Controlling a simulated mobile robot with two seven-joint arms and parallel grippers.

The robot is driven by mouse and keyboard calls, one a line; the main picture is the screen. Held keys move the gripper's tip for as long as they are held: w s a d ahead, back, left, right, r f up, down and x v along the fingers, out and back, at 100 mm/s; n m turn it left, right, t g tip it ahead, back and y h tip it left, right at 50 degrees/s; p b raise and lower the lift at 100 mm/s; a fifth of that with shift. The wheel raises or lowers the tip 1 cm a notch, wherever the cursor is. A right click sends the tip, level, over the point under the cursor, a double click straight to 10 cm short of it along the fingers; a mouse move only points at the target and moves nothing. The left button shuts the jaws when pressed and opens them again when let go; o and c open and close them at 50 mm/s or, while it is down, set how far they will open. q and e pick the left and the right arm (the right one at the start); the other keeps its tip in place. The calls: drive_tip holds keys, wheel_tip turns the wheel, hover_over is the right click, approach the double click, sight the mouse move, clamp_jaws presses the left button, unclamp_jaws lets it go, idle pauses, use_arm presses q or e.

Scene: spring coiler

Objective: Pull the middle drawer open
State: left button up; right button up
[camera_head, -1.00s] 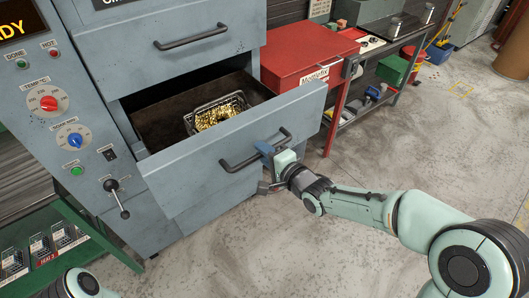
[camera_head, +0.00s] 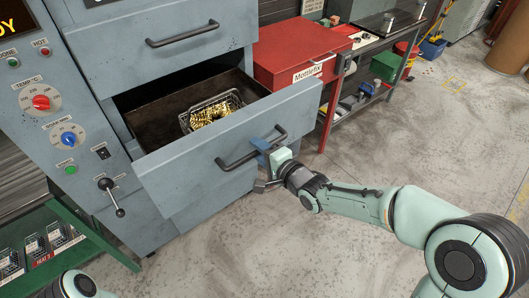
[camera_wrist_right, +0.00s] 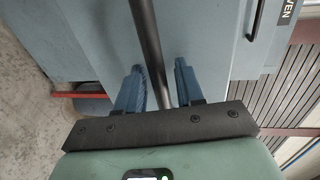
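The middle drawer (camera_head: 190,178) of the grey-blue cabinet stands pulled well out, with its dark inside exposed. A wire basket of brass-coloured pieces (camera_head: 211,115) sits inside it. Its dark bar handle (camera_head: 236,162) is on the front. My right gripper (camera_head: 262,148) is at the right part of this handle. In the right wrist view the bar (camera_wrist_right: 150,55) passes between the two blue fingers (camera_wrist_right: 158,85), with small gaps on both sides, so the gripper looks open around it. At the bottom left only part of my left arm shows; its gripper is out of view.
A closed upper drawer with its own handle (camera_head: 183,34) is above. Knobs and a lever (camera_head: 110,195) are on the cabinet's left panel. A red box (camera_head: 290,55) on a red-framed bench stands at the right. A green rack (camera_head: 88,232) is at lower left. Floor in front is clear.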

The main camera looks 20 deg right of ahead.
use_arm(q)
drive_tip(key=shift+w+r+p, duration=0.15)
drive_tip(key=shift+r+p, duration=0.5)
drive_tip(key=shift+r, duration=0.05)
use_arm(e)
drive_tip(key=v, duration=1.3)
drive_tip(key=shift+s, duration=0.2)
drive_tip(key=shift+f, duration=0.1)
wheel_tip(320, 180, down, 24)
drive_tip(key=s+a+n+g+h+p, duration=0.1)
drive_tip(key=s+n+g+h+p, duration=0.2)
drive_tip(key=g, duration=0.4)
use_arm(q)
wheel_tip(320, 180, up, 6)
drive_tip(key=w+p, duration=0.2)
drive_tip(key=shift+w, duration=0.2)
use_arm(e)
drive_tip(key=s+a+f+n+g, duration=0.3)
drive_tip(key=s+f+g, duration=0.1)
drive_tip(key=s+f, duration=0.4)
drive_tip(key=s+a+f+n+g+y, duration=0.1)
drive_tip(key=s+a+f+n+g, duration=0.2)
drive_tip(key=s+f, duration=0.5)
drive_tip(key=s+n+g, duration=0.1)
drive_tip(key=s, duration=0.2)
drive_tip(key=shift+f+g, duration=0.3)
drive_tip(key=shift+f, duration=0.1)
